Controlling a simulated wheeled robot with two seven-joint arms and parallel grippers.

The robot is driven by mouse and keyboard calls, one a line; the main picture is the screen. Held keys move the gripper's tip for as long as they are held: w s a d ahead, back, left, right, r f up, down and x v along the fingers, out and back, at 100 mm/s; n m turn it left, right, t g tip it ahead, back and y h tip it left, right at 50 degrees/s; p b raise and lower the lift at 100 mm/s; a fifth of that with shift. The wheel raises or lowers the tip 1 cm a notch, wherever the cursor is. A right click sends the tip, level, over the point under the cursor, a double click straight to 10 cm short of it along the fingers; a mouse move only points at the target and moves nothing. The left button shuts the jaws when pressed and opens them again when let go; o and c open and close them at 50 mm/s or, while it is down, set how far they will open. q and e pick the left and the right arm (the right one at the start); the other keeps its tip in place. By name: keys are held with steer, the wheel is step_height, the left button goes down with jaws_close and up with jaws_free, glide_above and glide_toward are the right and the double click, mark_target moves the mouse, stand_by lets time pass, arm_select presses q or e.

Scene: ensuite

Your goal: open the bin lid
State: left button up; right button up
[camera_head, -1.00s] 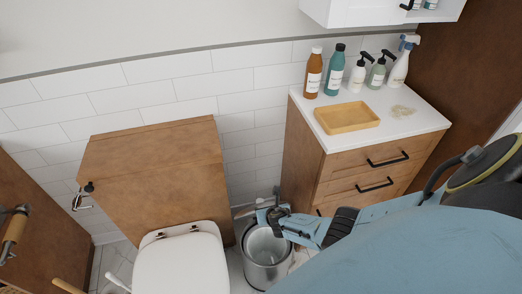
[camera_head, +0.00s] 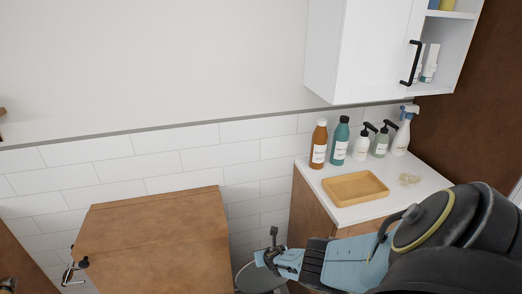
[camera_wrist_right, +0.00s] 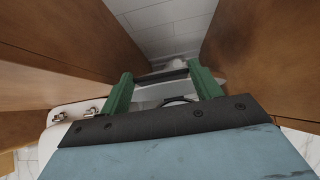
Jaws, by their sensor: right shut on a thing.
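The grey rounded top part of the bin (camera_head: 258,279) shows at the bottom edge of the head view, between the wooden toilet cabinet and the vanity. The rest of the bin is cut off below, and the lid's exact tilt is hard to tell. My right gripper (camera_head: 272,246) is just above and behind this grey part, near the wall. In the right wrist view its green fingers (camera_wrist_right: 163,80) are shut on a thin edge that appears to be the bin lid, with a light grey surface between them. My left gripper is not in view.
The wooden vanity (camera_head: 308,208) stands right of the bin, with bottles and a yellow tray (camera_head: 355,187) on top. The wooden toilet cabinet (camera_head: 155,240) is on the left. A white wall cabinet (camera_head: 358,50) hangs at upper right. The gap between is narrow.

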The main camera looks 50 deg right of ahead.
steer(key=shift+w+d+r, duration=0.25)
steer(key=shift+w+d, duration=0.05)
steer(key=shift+w, duration=0.1)
steer(key=o, duration=1.2)
steer(key=shift+o, duration=1)
steer(key=shift+s+a+f, duration=0.1)
steer(key=shift+s, duration=0.05)
steer(key=shift+s+a, duration=0.1)
steer(key=p+v, duration=1.3)
steer(key=shift+s, duration=0.1)
